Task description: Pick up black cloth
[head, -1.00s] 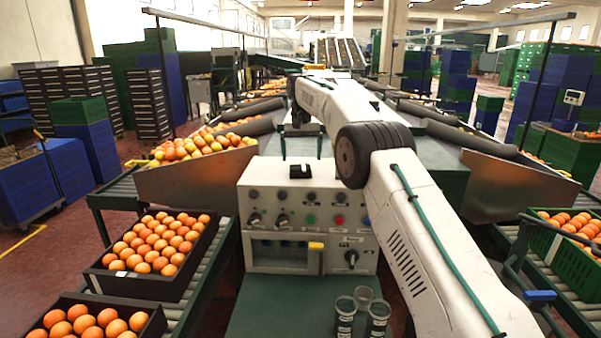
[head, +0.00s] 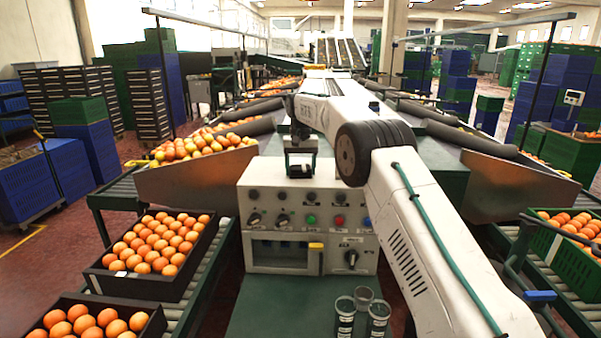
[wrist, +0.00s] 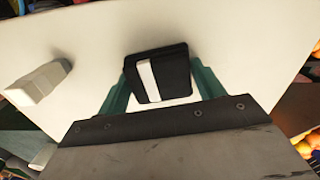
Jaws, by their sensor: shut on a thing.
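The black cloth (wrist: 178,62) is a small folded dark square with a white stripe. It lies at the top of the white control box (head: 262,178). My gripper (wrist: 162,85) reaches down over the box, with a green finger on each side of the cloth, and is shut on it. In the head view my gripper (head: 300,165) is at the top of the box and largely hides the cloth. I cannot tell whether the cloth is clear of the surface.
Knobs and buttons cover the box front. Several cups (head: 362,308) stand on the green surface before it. Black crates of oranges (head: 150,285) sit on the left conveyor, and a green crate (head: 575,262) is at right. A pale block (wrist: 38,84) stands left of the cloth.

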